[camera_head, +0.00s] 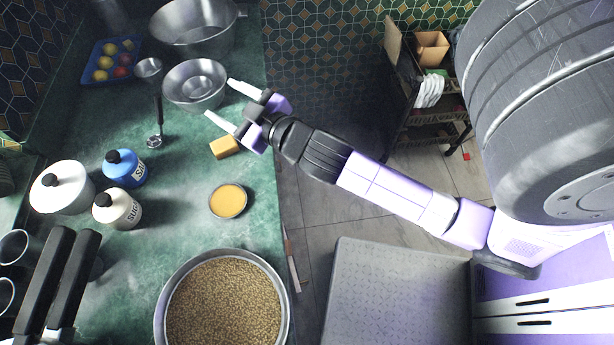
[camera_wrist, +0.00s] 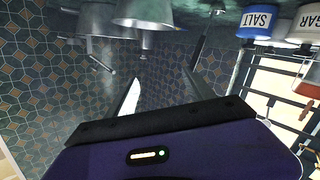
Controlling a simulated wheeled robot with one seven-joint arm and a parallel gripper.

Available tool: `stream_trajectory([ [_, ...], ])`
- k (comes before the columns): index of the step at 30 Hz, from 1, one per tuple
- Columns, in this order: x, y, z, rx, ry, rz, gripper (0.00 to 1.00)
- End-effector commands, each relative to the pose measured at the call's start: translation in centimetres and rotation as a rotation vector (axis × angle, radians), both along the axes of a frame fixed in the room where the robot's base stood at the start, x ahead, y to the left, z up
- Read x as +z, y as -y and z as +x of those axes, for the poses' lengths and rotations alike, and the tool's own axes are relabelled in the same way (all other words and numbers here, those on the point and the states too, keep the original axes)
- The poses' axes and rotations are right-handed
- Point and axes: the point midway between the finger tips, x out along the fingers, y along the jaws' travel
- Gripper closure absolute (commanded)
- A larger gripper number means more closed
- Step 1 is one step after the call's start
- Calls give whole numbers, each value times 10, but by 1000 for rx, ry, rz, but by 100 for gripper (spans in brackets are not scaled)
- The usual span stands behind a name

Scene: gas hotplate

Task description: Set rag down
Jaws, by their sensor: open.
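My gripper (camera_head: 220,98) is open over the counter's edge, its two light fingers spread towards the small metal bowl. In the wrist view my gripper (camera_wrist: 162,85) also shows spread fingers with nothing between them. A small yellow block (camera_head: 224,147), which looks like a sponge or folded cloth, lies on the green counter just below my gripper in the head view, apart from the fingers. A white striped cloth (camera_head: 429,90) lies on the cart across the floor, far from my gripper. I cannot tell which of these is the rag.
The green counter (camera_head: 165,228) holds a small metal bowl (camera_head: 195,86), a big pot (camera_head: 196,25), a ladle (camera_head: 154,139), a blue salt jar (camera_head: 126,168), a sugar jar (camera_head: 117,208), a yellow-filled dish (camera_head: 228,201) and a grain-filled pan (camera_head: 284,300). A cart (camera_head: 436,118) stands beyond the floor.

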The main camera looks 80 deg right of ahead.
Motion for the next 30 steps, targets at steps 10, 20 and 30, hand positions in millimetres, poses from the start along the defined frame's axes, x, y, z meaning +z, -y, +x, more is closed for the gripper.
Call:
stream_trajectory([
  [10,-49,-138,-112,323,-99,135,38],
  [20,-30,-214,-198,391,-83,328,38],
  [30,-23,-222,-209,386,-73,359,38],
])
